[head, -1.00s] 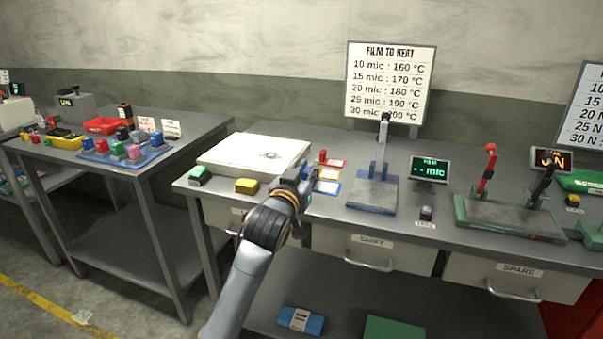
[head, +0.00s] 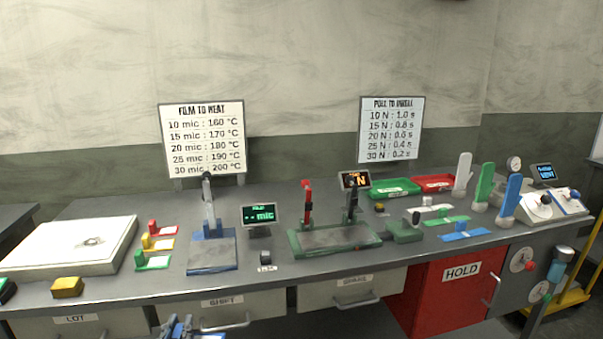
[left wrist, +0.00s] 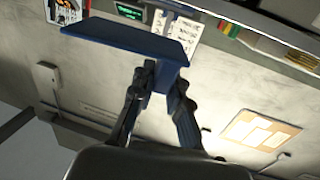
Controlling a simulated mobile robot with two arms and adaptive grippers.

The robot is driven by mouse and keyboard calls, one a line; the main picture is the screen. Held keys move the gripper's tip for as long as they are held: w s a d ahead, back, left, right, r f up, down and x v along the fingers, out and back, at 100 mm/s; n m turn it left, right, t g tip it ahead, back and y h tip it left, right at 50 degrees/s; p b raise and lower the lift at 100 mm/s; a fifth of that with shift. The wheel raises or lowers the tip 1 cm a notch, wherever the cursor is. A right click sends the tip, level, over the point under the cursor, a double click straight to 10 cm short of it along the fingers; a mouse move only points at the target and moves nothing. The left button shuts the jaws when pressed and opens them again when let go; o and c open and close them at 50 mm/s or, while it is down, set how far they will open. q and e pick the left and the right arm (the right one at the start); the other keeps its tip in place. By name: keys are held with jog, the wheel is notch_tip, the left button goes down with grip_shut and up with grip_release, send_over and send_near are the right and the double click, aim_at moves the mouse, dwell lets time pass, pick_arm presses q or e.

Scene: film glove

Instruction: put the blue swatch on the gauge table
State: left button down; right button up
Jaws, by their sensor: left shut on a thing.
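The blue swatch (left wrist: 125,37) shows in the left wrist view as a flat dark blue sheet. My left gripper (left wrist: 160,80) is shut on it, with the sheet beyond the fingertips. In the head view my left gripper (head: 180,327) shows only in part at the bottom edge, in front of the bench and apart from the gauge table. The gauge table (head: 211,256) is a grey plate on a blue base with an upright column behind it, and its plate looks bare. My right gripper is out of view.
Red (head: 158,228), yellow (head: 157,243) and green (head: 153,262) swatches lie left of the gauge table. A gauge display (head: 259,214) and a small dark button (head: 266,256) stand right of it. A green-based tester (head: 335,238) stands further right.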

pick_arm(q)
jog(key=s+d+f, duration=0.1)
jog(key=s+f, duration=0.1)
jog(key=s, duration=0.5)
jog(key=s+d+f+h, duration=0.1)
jog(key=s+d+f, duration=0.1)
jog(key=s, duration=0.4)
jog(key=shift+s+d+f+p, duration=0.2)
jog(key=shift+s+d+p, duration=0.05)
jog(key=shift+s+p, duration=0.15)
jog(key=shift+w, duration=0.1)
